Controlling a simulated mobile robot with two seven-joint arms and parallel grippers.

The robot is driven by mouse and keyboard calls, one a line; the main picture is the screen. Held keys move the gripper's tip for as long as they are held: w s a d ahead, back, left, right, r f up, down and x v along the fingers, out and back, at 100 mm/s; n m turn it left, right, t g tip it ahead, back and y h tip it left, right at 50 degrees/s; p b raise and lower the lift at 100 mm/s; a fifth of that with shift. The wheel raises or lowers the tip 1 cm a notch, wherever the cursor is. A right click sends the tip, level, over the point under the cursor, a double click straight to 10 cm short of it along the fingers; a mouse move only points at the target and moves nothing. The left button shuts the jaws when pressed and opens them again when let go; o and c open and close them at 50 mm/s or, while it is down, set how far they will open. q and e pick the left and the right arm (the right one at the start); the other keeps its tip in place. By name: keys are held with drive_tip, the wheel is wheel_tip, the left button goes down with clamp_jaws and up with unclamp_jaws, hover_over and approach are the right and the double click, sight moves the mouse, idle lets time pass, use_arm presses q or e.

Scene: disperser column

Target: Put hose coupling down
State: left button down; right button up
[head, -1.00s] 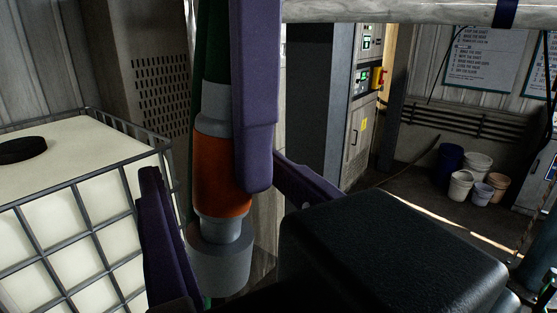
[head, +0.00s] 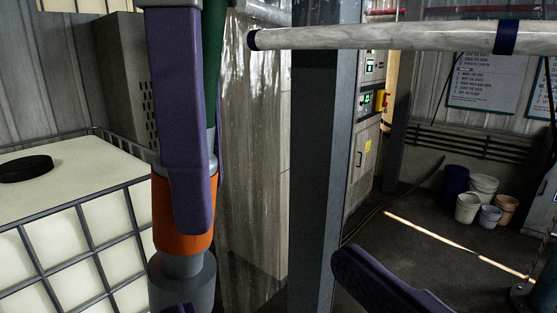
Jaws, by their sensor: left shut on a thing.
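The hose coupling (head: 183,239) hangs upright at left centre, an orange sleeve with grey collars and a wide grey lower end. A green hose (head: 213,55) runs up from its top. My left gripper (head: 194,205) is shut on the coupling from above, one purple finger across its front; the other finger is mostly hidden behind. The coupling's lowest end meets the picture's bottom edge. My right gripper (head: 265,285) is low in the view, its purple fingers wide apart, one at lower right and a small tip showing below the coupling. Nothing is seen held between them.
A caged white tank (head: 75,160) with a black lid stands at left. A grey post (head: 322,150) rises right of the coupling. A pale horizontal pipe (head: 400,37) crosses the top. Several buckets (head: 467,207) stand on the floor at right. A control cabinet (head: 364,150) stands behind.

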use_arm(q)
drive_tip(key=shift+d+r, duration=0.3)
drive_tip(key=shift+r, duration=0.05)
use_arm(e)
drive_tip(key=w+a+f+g+y, duration=0.1)
drive_tip(key=w+a+y, duration=0.1)
drive_tip(key=w+a, duration=0.6)
drive_tip(key=shift+w+n, duration=0.4)
drive_tip(key=shift+w, duration=0.55)
drive_tip(key=shift+a+f, duration=0.1)
drive_tip(key=shift+w, duration=0.1)
clamp_jaws()
use_arm(q)
drive_tip(key=shift+a, duration=0.1)
